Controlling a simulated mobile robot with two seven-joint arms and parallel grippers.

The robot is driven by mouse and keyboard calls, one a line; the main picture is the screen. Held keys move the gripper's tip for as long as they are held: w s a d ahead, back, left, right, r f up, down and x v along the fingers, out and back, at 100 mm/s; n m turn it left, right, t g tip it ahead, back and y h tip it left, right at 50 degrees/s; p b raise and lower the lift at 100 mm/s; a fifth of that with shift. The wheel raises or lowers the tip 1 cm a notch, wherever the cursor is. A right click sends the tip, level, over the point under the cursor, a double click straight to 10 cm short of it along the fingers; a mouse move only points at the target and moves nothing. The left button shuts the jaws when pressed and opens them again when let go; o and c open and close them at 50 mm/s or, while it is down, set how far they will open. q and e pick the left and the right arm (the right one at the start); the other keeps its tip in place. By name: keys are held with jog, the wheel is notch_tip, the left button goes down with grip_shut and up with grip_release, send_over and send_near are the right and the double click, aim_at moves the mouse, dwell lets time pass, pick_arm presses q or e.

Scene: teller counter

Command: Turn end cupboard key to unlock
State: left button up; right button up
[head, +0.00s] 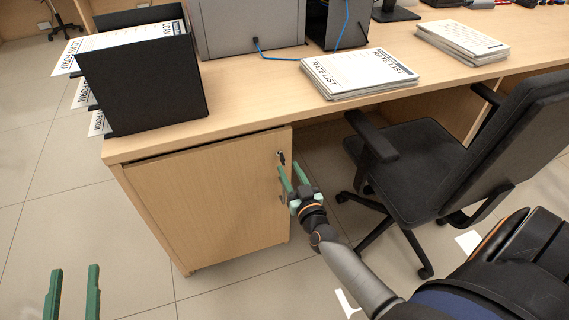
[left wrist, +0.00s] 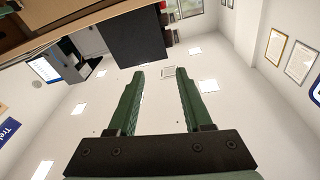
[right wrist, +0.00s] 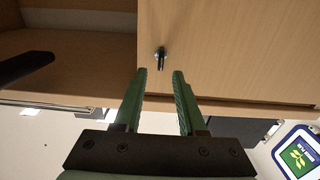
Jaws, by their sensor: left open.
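The end cupboard (head: 208,200) is a light wooden unit under the counter's left end, with its door shut. A small dark metal key (head: 281,157) sits in the lock near the door's top right corner. In the right wrist view the key (right wrist: 160,56) stands just beyond the fingertips, in line with the gap between them. My right gripper (head: 288,172) is open, its green fingers pointing at the key with nothing between them. My left gripper (head: 73,272) is open and empty at the bottom left, away from the cupboard; its fingers also show in the left wrist view (left wrist: 159,72).
A black office chair (head: 430,150) stands right of the cupboard, close to my right arm. The counter (head: 245,100) above holds a black file holder (head: 150,85) with loan forms and paper stacks (head: 360,75). The floor left of the cupboard is clear.

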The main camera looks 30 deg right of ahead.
aim_at(284, 161)
pick_arm(q)
notch_tip(284, 161, up, 7)
jog(key=s+m+t+h+b, duration=0.1)
jog(key=m+t+h, duration=0.1)
jog(key=shift+s+d+t+h, duration=0.25)
jog(key=shift+s+t+h, duration=0.05)
jog(key=shift+s+t, duration=0.1)
pick_arm(e)
jog(key=x, duration=0.4)
jog(key=shift+w, duration=0.25)
grip_shut()
